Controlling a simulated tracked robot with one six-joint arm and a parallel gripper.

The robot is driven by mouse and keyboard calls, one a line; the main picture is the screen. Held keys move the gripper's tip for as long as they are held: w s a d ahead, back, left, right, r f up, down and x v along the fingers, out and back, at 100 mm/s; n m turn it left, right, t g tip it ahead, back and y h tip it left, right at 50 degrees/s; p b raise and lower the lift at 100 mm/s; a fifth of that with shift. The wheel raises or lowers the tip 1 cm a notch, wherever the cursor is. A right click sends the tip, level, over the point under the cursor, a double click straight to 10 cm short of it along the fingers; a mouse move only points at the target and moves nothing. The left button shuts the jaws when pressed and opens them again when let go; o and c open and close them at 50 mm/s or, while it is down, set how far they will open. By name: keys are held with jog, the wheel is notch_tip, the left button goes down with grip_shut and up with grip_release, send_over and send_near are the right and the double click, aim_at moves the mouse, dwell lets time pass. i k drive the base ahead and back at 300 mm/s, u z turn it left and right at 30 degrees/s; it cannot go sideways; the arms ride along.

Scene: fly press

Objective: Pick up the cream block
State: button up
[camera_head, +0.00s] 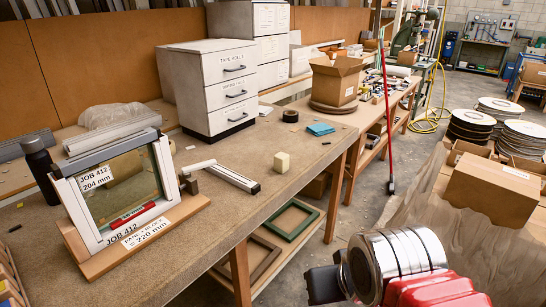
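The cream block (281,162) is a small pale cube standing on the workbench, near its right front edge. It is just right of the end of a light metal bar and is fully visible, with nothing touching it. Part of my arm shows at the bottom right, red with silver rings. A black part at its left end seems to be my gripper (325,285). It is far from the block, in front of the bench and lower in the picture. I cannot make out its fingers.
A framed glass panel (122,188) with job labels stands on the bench at left, beside a dark bottle (40,168). The metal bar (224,177) lies left of the block. White drawers (222,84), a tape roll (291,116) and a blue cloth (320,129) are behind it.

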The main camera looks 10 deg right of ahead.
aim_at(281, 159)
jog(key=i, duration=0.6)
jog(key=u, duration=0.05)
